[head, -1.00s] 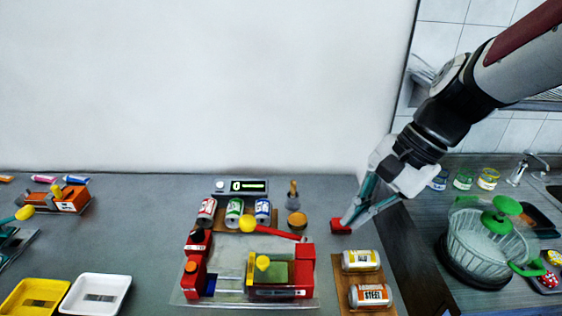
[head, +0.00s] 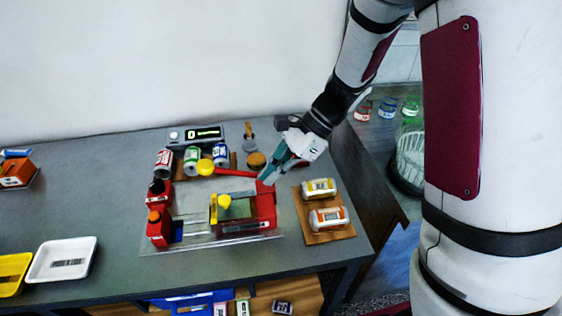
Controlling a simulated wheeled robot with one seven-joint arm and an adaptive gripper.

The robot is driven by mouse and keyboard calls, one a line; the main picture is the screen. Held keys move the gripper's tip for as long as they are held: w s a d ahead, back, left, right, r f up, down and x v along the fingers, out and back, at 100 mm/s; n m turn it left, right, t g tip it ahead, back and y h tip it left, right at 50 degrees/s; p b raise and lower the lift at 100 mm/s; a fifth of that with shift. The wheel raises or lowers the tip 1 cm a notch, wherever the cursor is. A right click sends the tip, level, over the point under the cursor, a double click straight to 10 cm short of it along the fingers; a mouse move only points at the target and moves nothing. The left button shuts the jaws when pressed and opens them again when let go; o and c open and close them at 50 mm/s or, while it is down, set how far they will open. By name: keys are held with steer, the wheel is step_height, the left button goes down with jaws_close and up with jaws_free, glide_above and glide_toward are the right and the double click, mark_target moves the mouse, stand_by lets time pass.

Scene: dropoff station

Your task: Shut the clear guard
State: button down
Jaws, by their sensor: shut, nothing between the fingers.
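A red machine (head: 266,205) with a clear base sheet stands on the grey table. A faint clear pane (head: 190,204) seems to lie between its red posts; its edges are too faint to tell how far it is open. A red lever with a yellow knob (head: 205,168) runs along the machine's back. My gripper (head: 266,181) is shut and empty, its fingertips pointing down at the machine's back right corner, by the lever's right end. I cannot tell whether they touch it. My gripper hides part of this corner.
Cans (head: 192,159) and a display (head: 196,134) stand behind the machine. A wooden board (head: 326,238) with two cans lies to its right. A white tray (head: 62,260) and a yellow tray (head: 12,274) are at the left. The table between is clear.

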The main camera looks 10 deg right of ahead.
mark_target(234, 207)
steer(key=a+f, duration=0.2)
steer(key=a, duration=0.1)
steer(key=a+f, duration=0.1)
steer(key=shift+s+a+f, duration=0.15)
steer(key=shift+s+a, duration=0.2)
steer(key=shift+s, duration=0.05)
steer(key=shift+a+f+p, duration=0.15)
steer(key=shift+a+p, duration=0.2)
steer(key=shift+a, duration=0.45)
steer(key=a, duration=1.2)
steer(key=shift+w, duration=0.2)
